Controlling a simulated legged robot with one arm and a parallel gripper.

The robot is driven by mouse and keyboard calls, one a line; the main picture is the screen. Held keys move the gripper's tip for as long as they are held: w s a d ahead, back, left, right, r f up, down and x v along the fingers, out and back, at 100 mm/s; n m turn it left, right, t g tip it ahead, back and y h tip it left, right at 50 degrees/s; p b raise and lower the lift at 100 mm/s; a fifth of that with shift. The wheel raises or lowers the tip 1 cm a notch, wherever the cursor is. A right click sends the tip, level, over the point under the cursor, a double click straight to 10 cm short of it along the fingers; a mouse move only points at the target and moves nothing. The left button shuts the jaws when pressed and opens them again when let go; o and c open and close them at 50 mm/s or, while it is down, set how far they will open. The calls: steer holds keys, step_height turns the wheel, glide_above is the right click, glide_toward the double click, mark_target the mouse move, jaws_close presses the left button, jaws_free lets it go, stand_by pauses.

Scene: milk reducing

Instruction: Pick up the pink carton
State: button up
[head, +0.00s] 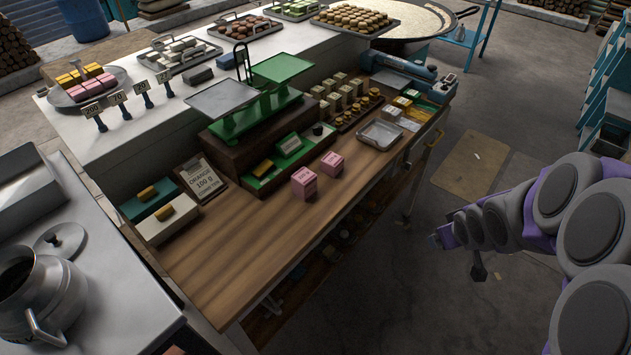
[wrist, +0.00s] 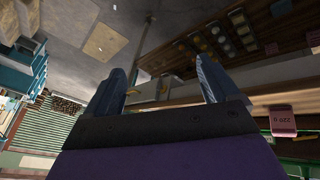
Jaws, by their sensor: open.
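Two pink cartons stand on the wooden counter (head: 235,250). One pink carton (head: 304,183) is nearer the front edge, and the other pink carton (head: 331,164) is just behind it to the right. One pink carton (wrist: 282,121) also shows at the right of the wrist view; I cannot tell which of the two it is. My gripper (head: 458,250) is at the right, off the counter over the floor, apart from both cartons. In the wrist view its two fingers (wrist: 160,85) are spread with nothing between them.
A green balance scale (head: 255,110) stands behind the cartons. A metal tray (head: 380,134) lies to their right, and small jars (head: 358,115) stand behind it. An order clipboard (head: 201,178) is at the left. The counter's front left is bare.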

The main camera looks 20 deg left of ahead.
steer(key=w+a+f+n+t+y+p, duration=0.1)
steer(key=w+a+f+n+y, duration=0.25)
steer(key=w+a, duration=0.35)
steer(key=n+y+p, duration=0.3)
steer(key=y, duration=1)
glide_toward(311, 188)
steer(key=a+b, duration=0.1)
steer(key=w+a+b, duration=0.1)
steer(key=a, duration=0.1)
steer(key=shift+w+f+t, duration=0.1)
steer(key=shift+w+t, duration=0.15)
steer(key=shift+t, duration=0.15)
steer(key=shift+x, duration=0.9)
steer(key=shift+s+b+x, duration=0.2)
steer(key=shift+b+x, duration=0.65)
steer(key=shift+x, duration=1.95)
